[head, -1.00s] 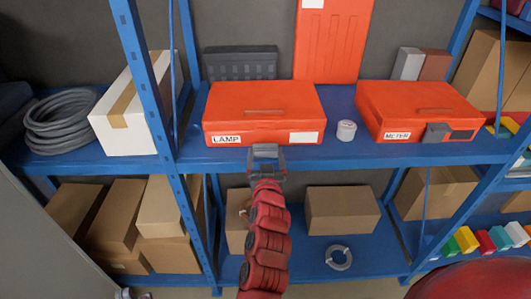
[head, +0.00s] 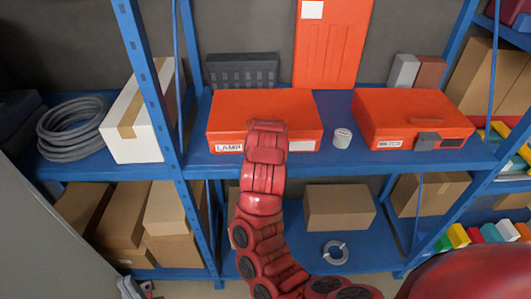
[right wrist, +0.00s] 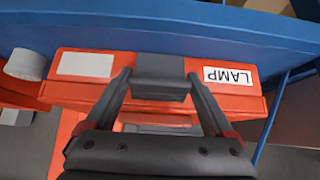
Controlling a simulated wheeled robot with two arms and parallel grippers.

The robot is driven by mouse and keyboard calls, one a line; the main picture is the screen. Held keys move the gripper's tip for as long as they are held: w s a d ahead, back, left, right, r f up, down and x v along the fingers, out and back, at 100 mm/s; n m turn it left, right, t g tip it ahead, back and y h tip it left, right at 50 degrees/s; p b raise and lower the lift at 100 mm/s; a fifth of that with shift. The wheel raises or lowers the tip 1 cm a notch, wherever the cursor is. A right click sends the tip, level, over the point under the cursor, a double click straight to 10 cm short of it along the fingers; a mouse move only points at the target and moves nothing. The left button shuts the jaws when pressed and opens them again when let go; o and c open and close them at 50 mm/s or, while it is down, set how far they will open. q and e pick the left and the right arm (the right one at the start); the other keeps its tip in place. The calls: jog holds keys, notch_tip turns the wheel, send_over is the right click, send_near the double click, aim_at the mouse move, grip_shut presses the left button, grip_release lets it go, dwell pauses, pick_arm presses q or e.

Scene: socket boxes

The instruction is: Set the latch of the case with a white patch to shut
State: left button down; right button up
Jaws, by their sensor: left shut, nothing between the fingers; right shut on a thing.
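The orange case labelled LAMP (head: 262,106) lies on the upper blue shelf, with a white patch (head: 301,146) on its front. In the right wrist view, turned upside down, the white patch (right wrist: 84,65) is left of the dark grey latch (right wrist: 160,70). My right gripper (right wrist: 160,92) is shut on this latch, one finger at each side. In the head view my red right arm hides the latch and this gripper. I cannot tell the latch's set position. My left gripper (head: 130,287) is shut and empty at the bottom left edge, partly cut off.
The orange METER case (head: 410,112) with a grey latch (head: 427,141) stands to the right. A small white round tub (head: 342,138) sits between the cases. A white box (head: 135,128) and a grey hose coil (head: 70,128) are left, beyond a blue post (head: 152,110).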

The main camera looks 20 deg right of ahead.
jog(key=shift+w+d+r+g+p, duration=0.25)
jog(key=shift+w+r+g+p, duration=0.2)
jog(key=shift+g+p, duration=0.4)
jog(key=shift+w+f+g+y, duration=0.15)
jog(key=shift+g+y, duration=0.1)
jog(key=shift+y, duration=0.05)
jog(key=shift+a, duration=0.1)
